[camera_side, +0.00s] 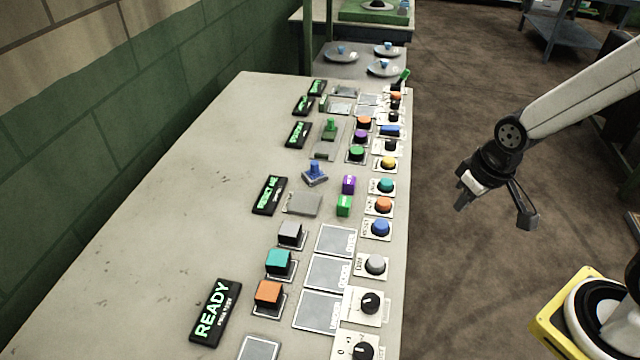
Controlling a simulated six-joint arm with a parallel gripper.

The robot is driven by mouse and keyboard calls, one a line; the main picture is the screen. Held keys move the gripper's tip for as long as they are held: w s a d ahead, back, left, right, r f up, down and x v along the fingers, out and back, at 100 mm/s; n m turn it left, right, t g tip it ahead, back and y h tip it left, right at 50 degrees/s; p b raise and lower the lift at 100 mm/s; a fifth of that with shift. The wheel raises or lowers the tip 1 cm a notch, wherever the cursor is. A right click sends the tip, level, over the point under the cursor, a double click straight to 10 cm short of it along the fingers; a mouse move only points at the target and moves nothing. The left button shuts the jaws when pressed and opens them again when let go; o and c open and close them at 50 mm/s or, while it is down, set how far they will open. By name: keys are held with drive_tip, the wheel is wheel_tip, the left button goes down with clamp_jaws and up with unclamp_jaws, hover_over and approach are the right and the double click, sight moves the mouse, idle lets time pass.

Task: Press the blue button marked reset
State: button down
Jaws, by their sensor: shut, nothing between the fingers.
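The blue button (381,228) is a round cap on a pale plate near the table's right edge. Small lettering beside it looks like "RESET". It stands between an orange button (383,205) and a grey button (375,264). My gripper (463,203) is to the right of the table edge in the picture, over the floor and apart from the blue button. It points downward and is shut and empty. Nothing covers the blue button.
Several buttons and knobs line the table's right edge, including a teal button (386,185) and a black knob (369,303). The table's left part is bare.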

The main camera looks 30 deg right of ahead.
drive_tip(key=n+t, duration=0.7)
drive_tip(key=n, duration=0.1)
hover_over(384, 225)
drive_tip(key=shift+f, duration=1.05)
drive_tip(key=shift+f+h, duration=0.1)
drive_tip(key=shift+h, duration=0.2)
drive_tip(key=shift+f, duration=4.3)
drive_tip(key=shift+f, duration=0.85)
drive_tip(key=shift+r, duration=0.15)
drive_tip(key=shift+s+r, duration=0.1)
drive_tip(key=shift+r, duration=0.6)
